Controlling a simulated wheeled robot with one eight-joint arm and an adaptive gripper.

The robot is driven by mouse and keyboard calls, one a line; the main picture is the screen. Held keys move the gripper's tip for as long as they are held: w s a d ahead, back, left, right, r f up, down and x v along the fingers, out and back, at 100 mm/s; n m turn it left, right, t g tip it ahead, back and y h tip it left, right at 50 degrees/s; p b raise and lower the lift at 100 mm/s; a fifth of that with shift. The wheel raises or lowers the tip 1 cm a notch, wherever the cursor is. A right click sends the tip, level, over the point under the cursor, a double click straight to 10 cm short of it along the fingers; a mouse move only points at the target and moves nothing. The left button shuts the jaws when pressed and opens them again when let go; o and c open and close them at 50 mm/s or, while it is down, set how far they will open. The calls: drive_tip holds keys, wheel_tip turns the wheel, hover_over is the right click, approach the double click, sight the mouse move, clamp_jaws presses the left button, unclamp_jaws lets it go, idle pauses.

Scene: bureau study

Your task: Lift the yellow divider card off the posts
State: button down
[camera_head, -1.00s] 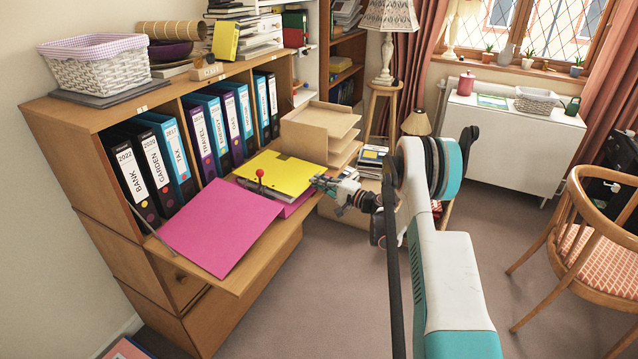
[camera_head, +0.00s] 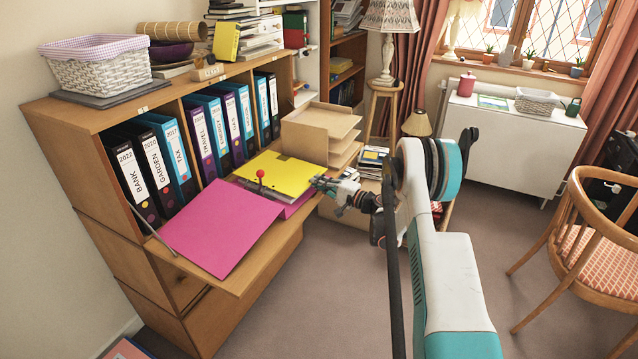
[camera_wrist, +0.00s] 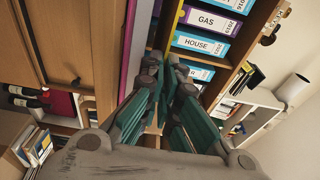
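The yellow divider card (camera_head: 288,172) lies nearly flat on the open binder at the far end of the fold-down desk shelf. A red ball knob (camera_head: 261,173) stands at its near left edge. The binder posts are too small to make out. A large magenta sheet (camera_head: 222,225) lies in front, and magenta also shows below the card's right side. My gripper (camera_head: 322,182) is beside the card's right corner; contact cannot be made out.
Upright binders (camera_head: 172,158) fill the cubbyholes behind the shelf. A wooden letter tray (camera_head: 318,132) stands just beyond the card, close to my gripper. A stool with a lamp (camera_head: 384,95) is farther back. Open carpet (camera_head: 330,290) lies right of the shelf.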

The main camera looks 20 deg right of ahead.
drive_tip(key=shift+r, duration=0.6)
idle(0.9)
drive_tip(key=shift+r+p, duration=1.25)
drive_tip(key=shift+r, duration=1.65)
drive_tip(key=shift+f, duration=0.1)
